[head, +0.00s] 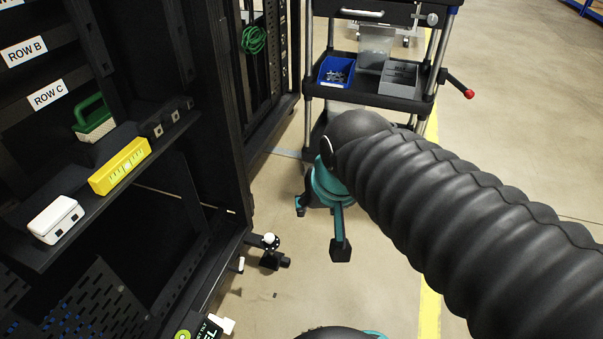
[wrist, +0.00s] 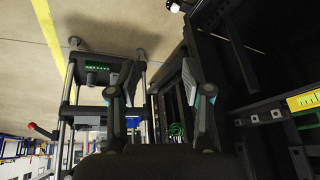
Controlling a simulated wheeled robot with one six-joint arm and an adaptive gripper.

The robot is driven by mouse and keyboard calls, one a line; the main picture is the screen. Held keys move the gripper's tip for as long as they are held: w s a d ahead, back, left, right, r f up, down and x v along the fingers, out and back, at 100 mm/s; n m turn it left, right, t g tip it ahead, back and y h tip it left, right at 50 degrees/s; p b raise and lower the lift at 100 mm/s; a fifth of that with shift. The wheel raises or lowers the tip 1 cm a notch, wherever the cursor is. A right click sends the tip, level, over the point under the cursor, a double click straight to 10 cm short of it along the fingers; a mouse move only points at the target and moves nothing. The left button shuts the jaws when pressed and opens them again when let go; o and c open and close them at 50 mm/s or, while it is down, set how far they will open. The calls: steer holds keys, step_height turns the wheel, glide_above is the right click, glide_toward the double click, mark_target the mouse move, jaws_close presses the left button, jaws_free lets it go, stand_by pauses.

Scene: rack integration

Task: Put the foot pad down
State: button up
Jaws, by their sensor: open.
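My gripper (head: 321,232) hangs below the black sleeved arm in the head view, with its teal and dark fingers spread apart. In the wrist view its two fingers (wrist: 157,80) stand wide apart with nothing between them. No object that I can clearly name as the foot pad shows. A black foot-like piece with a white round top (head: 270,250) stands by the rack's lower front corner, left of the gripper and apart from it. A small dark flat bit (head: 275,295) lies on the floor in front of it; I cannot tell what it is.
The black rack (head: 215,130) fills the left. Its shelf carries a yellow level (head: 120,166), a white box (head: 56,219) and a green-handled item (head: 94,118). A cart (head: 400,101) with a blue bin (head: 336,72) stands behind the gripper. Open floor lies right of the yellow line.

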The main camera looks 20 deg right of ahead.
steer(key=shift+s+r+n, duration=0.2)
steer(key=shift+s+n, duration=0.9)
steer(key=shift+s, duration=0.75)
step_height(320, 180, up, 3)
steer(key=p, duration=0.3)
steer(key=shift+r, duration=0.2)
steer(key=shift+c, duration=0.7)
steer(key=shift+a, duration=0.1)
